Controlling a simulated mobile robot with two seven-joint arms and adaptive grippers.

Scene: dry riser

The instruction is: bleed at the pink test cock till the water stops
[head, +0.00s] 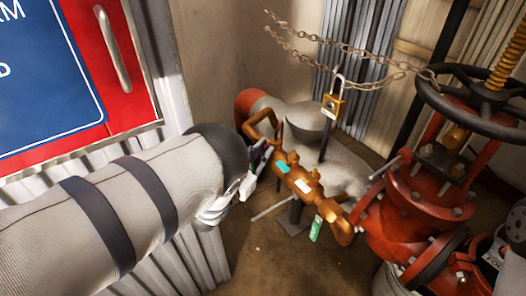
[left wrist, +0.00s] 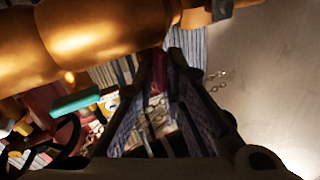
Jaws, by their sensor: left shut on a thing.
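The pink test cock (left wrist: 158,82) shows as a dark magenta piece between my fingertips in the left wrist view, partly hidden by the fingers. My left gripper (head: 259,156) is shut on it, at the upper left end of the brass assembly (head: 325,208) in the head view. The gripper also shows in the left wrist view (left wrist: 165,85). A teal cock handle (head: 282,167) sits just right of the gripper; in the left wrist view the teal handle (left wrist: 80,102) is left of the fingers. I cannot make out any running water.
A red gate valve (head: 415,205) with a black handwheel (head: 475,95) stands at the right. A brass padlock (head: 333,105) hangs from a chain (head: 330,62). A red-framed blue sign (head: 45,80) is at the left.

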